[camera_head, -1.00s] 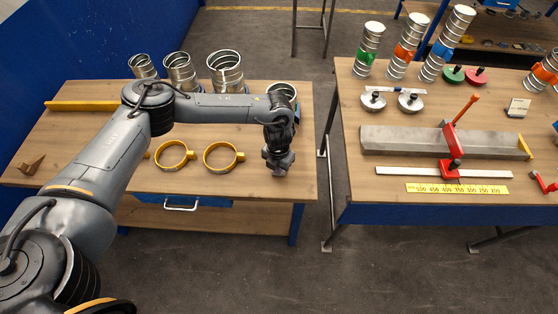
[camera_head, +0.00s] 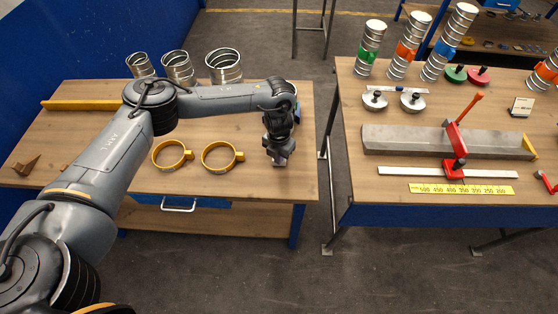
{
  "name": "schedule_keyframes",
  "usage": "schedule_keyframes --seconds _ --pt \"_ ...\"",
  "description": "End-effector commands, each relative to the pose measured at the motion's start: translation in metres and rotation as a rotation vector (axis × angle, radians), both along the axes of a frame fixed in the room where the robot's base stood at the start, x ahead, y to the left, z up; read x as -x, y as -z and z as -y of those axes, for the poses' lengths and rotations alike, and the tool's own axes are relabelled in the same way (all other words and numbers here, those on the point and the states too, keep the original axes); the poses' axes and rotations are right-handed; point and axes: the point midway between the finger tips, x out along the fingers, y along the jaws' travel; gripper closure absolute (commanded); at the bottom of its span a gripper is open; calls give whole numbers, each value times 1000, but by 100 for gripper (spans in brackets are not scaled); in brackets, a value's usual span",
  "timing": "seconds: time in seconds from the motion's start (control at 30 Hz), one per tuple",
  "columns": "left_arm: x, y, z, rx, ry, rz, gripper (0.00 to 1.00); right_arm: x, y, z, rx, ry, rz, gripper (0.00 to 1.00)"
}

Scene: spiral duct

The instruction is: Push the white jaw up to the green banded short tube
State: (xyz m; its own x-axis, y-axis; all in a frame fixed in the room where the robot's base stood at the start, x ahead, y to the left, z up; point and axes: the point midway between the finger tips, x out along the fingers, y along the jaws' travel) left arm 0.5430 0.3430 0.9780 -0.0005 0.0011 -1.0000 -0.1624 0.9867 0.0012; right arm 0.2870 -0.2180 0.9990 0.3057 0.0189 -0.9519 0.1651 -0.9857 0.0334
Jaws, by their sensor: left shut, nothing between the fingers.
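The green banded short tube (camera_head: 370,48) stands upright at the back left of the right-hand table, the shortest of three banded tubes there. No part is clearly recognisable as the white jaw. A pale flat bar (camera_head: 400,172) runs through a red slider (camera_head: 453,170) near that table's front, but I cannot tell whether it belongs to the jaw. My left gripper (camera_head: 280,161) points down over the right end of the left-hand table, shut and empty, well apart from the tube. My right gripper is not in view.
Yellow rings (camera_head: 222,156), bare metal tubes (camera_head: 224,66) and a yellow bar (camera_head: 85,104) are on the left table. A gap separates the tables. A grey beam (camera_head: 420,140) with a red lever (camera_head: 466,107), and metal discs (camera_head: 412,102), occupy the right table.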

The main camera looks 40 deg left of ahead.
Motion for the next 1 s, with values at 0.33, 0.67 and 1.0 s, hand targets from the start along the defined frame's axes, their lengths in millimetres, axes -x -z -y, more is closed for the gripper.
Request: schedule_keyframes --seconds 0.33,0.67,1.0 --pt "-12 1 -9 2 -1 2 100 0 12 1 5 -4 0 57" --pt "-22 1 -17 0 -1 3 100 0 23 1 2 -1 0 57" --pt "-30 0 -24 0 0 2 100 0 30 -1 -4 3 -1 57"
